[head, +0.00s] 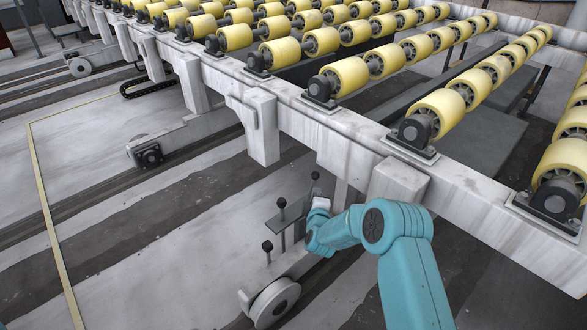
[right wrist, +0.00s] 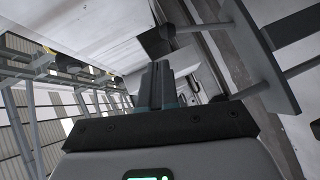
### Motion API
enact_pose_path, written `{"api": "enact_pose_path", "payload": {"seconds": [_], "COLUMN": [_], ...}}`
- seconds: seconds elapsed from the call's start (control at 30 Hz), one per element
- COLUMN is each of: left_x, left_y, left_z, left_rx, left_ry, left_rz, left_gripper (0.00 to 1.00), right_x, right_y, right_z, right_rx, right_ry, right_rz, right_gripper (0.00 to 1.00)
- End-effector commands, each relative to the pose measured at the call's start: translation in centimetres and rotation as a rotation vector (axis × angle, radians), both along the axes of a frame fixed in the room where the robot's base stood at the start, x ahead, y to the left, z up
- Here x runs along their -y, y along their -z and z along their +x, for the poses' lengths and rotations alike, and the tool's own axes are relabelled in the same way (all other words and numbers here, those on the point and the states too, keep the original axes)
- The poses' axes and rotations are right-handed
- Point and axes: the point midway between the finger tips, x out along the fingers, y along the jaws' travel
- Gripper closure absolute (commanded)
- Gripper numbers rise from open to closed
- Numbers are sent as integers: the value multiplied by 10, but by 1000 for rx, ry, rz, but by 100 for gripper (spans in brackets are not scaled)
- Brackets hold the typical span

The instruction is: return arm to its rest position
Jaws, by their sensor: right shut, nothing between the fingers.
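My right arm, teal, comes in from the bottom right of the head view and reaches to the lower middle. My right gripper (head: 318,208) is at its end, beside the upright rods with dark knobs on a wheeled pale frame. In the right wrist view the right gripper's fingers (right wrist: 163,85) are together, with nothing between them. A dark knob on a rod (right wrist: 168,32) is close beyond the fingertips; I cannot tell whether they touch. My left gripper is not in view.
A pale conveyor frame (head: 340,138) with several yellow rollers (head: 345,82) runs above and behind the arm. The wheeled frame's wheel (head: 275,302) rests low on the floor. Open floor (head: 130,255) lies to the left, with a yellow line (head: 48,215).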

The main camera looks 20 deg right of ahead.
Motion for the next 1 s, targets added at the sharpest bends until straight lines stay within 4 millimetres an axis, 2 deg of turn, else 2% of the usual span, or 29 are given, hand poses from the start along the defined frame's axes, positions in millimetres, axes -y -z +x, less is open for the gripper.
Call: {"api": "enact_pose_path", "payload": {"seconds": [0.1,0.2,0.27,0.33,0.37,0.47,0.57,0.6,0.67,0.7,0.8,0.9,1.0], "left_x": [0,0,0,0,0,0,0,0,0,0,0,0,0], "left_y": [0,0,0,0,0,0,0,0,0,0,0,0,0], "left_z": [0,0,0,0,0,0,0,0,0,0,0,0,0], "left_rx": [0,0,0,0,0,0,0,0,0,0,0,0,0], "left_ry": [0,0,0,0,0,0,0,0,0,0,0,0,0], "left_rz": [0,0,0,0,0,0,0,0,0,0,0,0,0], "left_gripper": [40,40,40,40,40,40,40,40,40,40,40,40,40], "right_x": [0,-3,-15,-40,-52,-95,-134,-148,-166,-176,-195,-206,-212], "right_y": [0,-10,0,24,36,77,108,117,128,132,137,137,136], "right_z": [1,1,-11,-36,-49,-106,-175,-204,-247,-275,-335,-377,-399], "right_rx": [1,7,-38,-131,-174,-327,-495,-564,-665,-728,-860,-945,-974], "right_ry": [-1,-9,-38,-100,-124,-164,-127,-88,-8,57,247,442,633], "right_rz": [0,-1,8,58,110,358,640,752,909,1002,1194,1327,1429], "right_gripper": [100,100,100,100,100,100,100,100,100,100,100,100,100]}}
